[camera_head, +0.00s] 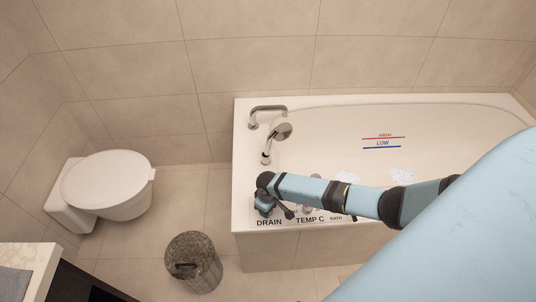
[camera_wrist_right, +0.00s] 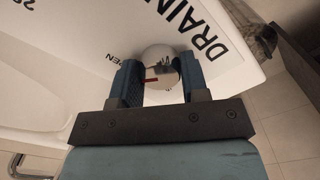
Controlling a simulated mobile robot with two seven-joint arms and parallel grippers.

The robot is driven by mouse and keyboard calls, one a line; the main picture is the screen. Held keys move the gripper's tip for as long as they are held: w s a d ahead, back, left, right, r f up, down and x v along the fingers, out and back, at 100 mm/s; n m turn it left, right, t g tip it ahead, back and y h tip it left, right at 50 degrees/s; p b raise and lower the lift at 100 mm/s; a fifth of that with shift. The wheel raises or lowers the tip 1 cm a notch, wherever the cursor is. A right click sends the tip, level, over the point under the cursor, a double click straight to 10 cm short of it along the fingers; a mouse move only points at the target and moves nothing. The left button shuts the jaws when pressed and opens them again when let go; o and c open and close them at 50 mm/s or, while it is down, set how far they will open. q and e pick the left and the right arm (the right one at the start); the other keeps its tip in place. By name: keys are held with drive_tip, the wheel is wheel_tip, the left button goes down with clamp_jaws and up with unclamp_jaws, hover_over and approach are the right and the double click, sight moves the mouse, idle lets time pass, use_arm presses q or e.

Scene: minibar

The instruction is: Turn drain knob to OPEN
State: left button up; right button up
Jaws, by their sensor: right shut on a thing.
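The drain knob (camera_wrist_right: 160,56) is a round, shiny metal knob with a red mark, seen between my fingers in the right wrist view. My right gripper (camera_wrist_right: 160,80) is shut on it, one blue finger on each side. Part of the OPEN label (camera_wrist_right: 113,59) shows left of the knob; its first letter is hidden by a finger. The DRAIN label (camera_wrist_right: 198,30) lies at the upper right. In the head view my right gripper (camera_head: 265,208) is at the bathtub's front left corner, above the DRAIN label (camera_head: 269,223), and hides the knob. My left gripper is out of view.
The white bathtub (camera_head: 450,103) carries a faucet (camera_head: 267,109) and hand shower (camera_head: 281,131) at its left end. The TEMP C label (camera_head: 310,219) is right of DRAIN, under my arm. A trash bin (camera_head: 192,263) and a toilet (camera_head: 108,184) stand to the left.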

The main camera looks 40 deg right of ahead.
drive_tip(key=shift+a+m+p, duration=0.1)
drive_tip(key=shift+m+p, duration=0.25)
drive_tip(key=shift+m, duration=0.35)
drive_tip(key=o, duration=0.9)
